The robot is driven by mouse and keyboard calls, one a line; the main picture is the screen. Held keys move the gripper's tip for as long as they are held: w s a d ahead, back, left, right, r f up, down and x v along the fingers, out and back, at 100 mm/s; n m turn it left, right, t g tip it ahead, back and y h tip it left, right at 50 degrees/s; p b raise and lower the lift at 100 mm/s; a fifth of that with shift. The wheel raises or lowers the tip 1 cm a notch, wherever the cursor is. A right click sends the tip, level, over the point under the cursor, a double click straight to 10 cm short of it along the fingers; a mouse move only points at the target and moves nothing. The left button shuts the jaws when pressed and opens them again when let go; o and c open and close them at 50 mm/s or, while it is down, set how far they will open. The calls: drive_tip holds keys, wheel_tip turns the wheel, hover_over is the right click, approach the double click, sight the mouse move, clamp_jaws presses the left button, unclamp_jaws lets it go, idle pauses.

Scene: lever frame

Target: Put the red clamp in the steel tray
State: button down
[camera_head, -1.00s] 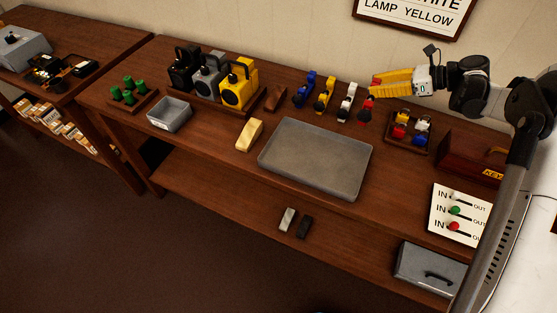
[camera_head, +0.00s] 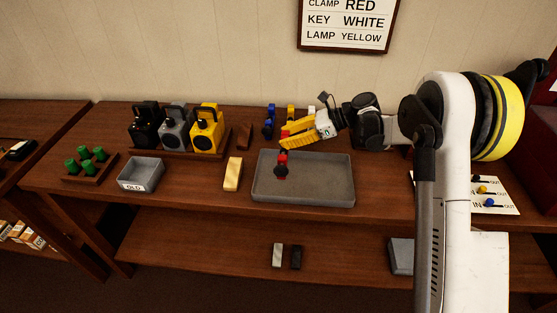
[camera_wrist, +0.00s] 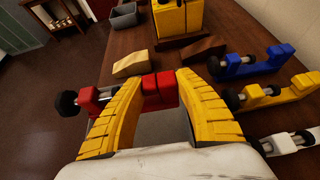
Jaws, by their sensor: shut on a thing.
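The red clamp (camera_head: 282,160) has a black knob and is held between the yellow fingers of my gripper (camera_head: 300,138). It hangs over the steel tray (camera_head: 325,186), a shallow grey tray, in the head view. I cannot tell the exact gap between clamp and tray. In the wrist view, the red clamp (camera_wrist: 158,90) sits between the fingertips of my gripper (camera_wrist: 157,84), its knob end sticking out to the left. The fingers hide part of the clamp. A grey surface, likely the tray, shows partly below it.
Blue (camera_wrist: 250,65), yellow (camera_wrist: 275,93) and white (camera_wrist: 290,142) clamps stand behind the tray. A cream wedge (camera_head: 233,174) lies left of the tray, with a small grey bin (camera_head: 140,176) farther left. Three lanterns stand at the back left. A wall sign (camera_head: 348,25) hangs above.

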drive_tip(key=shift+s+a+f+b, duration=0.25)
drive_tip(key=shift+a+f, duration=0.2)
drive_tip(key=shift+a, duration=0.2)
drive_tip(key=shift+s+a+f+b, duration=0.1)
drive_tip(key=shift+s+a+f, duration=0.15)
drive_tip(key=shift+a+f, duration=0.25)
drive_tip(key=shift+a+f+b, duration=0.15)
drive_tip(key=shift+f+b, duration=0.75)
drive_tip(key=shift+f, duration=0.95)
drive_tip(key=shift+f, duration=0.1)
drive_tip(key=c, duration=0.9)
unclamp_jaws()
drive_tip(key=shift+c, duration=0.2)
drive_tip(key=shift+r, duration=0.2)
drive_tip(key=p+v, duration=0.3)
drive_tip(key=v, duration=0.9)
drive_tip(key=shift+p, duration=0.3)
